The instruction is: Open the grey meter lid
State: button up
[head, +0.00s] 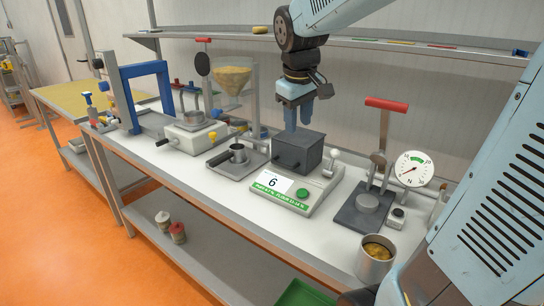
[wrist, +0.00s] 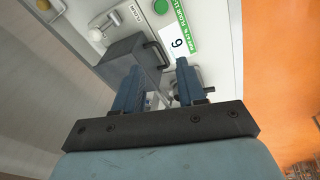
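The grey meter lid (head: 297,153) is a dark box-shaped cover, shut down on the light meter body, which has a display reading 6 (head: 272,182) and a green button (head: 302,193). In the wrist view the lid (wrist: 124,54) shows a dark bar handle (wrist: 155,52) on one side. My gripper (head: 298,122) points down at the lid's top rear edge in the head view. In the wrist view my gripper (wrist: 159,68) is open, its two blue fingers apart with nothing held between them. The left finger overlaps the lid's edge; I cannot tell whether it touches.
A lever with a white knob (head: 334,155) stands right of the lid. A press with a red handle (head: 386,104), a dial gauge (head: 413,169) and a metal cup (head: 375,259) are further right. A small pot on a plate (head: 238,156) is close left. A shelf (head: 400,47) runs behind.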

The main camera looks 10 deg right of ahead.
aim_at(280, 164)
jog(key=w+a+f+n+g, duration=0.1)
jog(key=w+f+n, duration=0.1)
jog(key=w, duration=0.3)
jog(key=w+a+f+n, duration=0.1)
jog(key=w+a+f, duration=0.1)
jog(key=w, duration=0.3)
jog(key=f, duration=0.4)
jog(key=w+d+f, duration=0.1)
jog(key=f, duration=0.4)
jog(key=w+d+f, duration=0.1)
jog(key=f, duration=0.3)
jog(key=shift+f, duration=0.25)
jog(key=shift+c, duration=0.4)
grip_shut()
